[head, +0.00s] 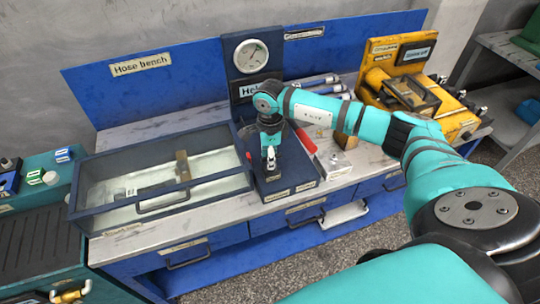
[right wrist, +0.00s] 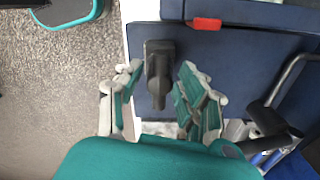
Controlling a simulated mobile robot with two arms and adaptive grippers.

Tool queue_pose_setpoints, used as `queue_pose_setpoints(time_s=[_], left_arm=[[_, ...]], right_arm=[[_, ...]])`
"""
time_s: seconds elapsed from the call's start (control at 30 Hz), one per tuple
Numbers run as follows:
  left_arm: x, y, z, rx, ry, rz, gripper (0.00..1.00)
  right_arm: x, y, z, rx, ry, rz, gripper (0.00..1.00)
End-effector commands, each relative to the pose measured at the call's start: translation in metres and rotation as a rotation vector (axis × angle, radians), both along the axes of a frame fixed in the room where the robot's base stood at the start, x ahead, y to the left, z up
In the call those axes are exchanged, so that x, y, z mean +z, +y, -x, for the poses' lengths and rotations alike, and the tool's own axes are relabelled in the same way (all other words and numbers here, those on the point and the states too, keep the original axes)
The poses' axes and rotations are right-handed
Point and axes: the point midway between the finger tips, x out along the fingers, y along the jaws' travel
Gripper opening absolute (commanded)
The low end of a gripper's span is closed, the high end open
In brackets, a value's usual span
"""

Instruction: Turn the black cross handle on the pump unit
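My right gripper (head: 270,160) is lowered over the blue stand (head: 305,183) below a round pressure gauge (head: 251,56). In the right wrist view my right gripper (right wrist: 160,100) is open, with one finger on each side of a black handle-like part (right wrist: 158,70). A gap shows between this part and both fingers. Its full cross shape cannot be made out. In the head view my gripper and arm hide it. My left gripper is not in view.
A glass-walled tray (head: 110,213) stands left of the stand. A red-gripped lever (head: 305,138) is close on the right, with a yellow machine (head: 440,108) further right. A red part (right wrist: 207,23) lies near the black part in the right wrist view.

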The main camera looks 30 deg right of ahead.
Motion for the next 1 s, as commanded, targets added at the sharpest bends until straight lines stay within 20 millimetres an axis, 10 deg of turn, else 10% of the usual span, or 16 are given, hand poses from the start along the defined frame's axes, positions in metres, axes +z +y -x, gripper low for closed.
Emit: queue_pose_setpoints(time_s=[0.27, 1.0], left_arm=[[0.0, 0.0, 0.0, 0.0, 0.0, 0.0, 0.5], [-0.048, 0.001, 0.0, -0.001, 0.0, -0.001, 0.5]], right_arm=[[0.0, 0.0, 0.0, 0.0, 0.0, 0.0, 0.0], [-0.005, 0.0, 0.0, 0.318, -0.003, 0.0, 0.0]])
